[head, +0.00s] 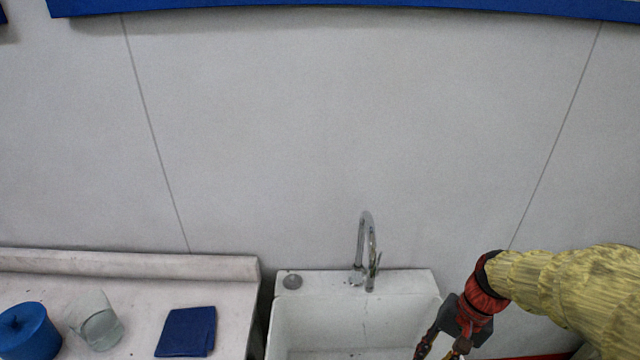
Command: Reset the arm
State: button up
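My arm, in a yellow ribbed sleeve, comes in from the right edge of the head view. My gripper (437,352) hangs at the end of a red and black wrist, over the right side of the white sink. Its two fingers point down and stand apart, with nothing seen between them. The lowest part of the fingers is at the picture's bottom edge.
A white sink (340,312) with a chrome tap (365,245) stands against the grey wall. On the counter (130,290) at left are a blue lidded pot (28,335), a clear glass beaker (98,322) and a dark blue flat piece (187,332). Space above the sink is clear.

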jog(key=s+a+r+n+t+h, duration=0.1)
jog(key=s+a+r+n+t, duration=0.1)
jog(key=r, duration=0.6)
jog(key=s+a+r+n+t+h, duration=0.2)
jog(key=s+r+n+t, duration=0.2)
jog(key=r, duration=0.3)
jog(key=shift+s+a+r, duration=0.35)
jog(key=shift+s, duration=0.45)
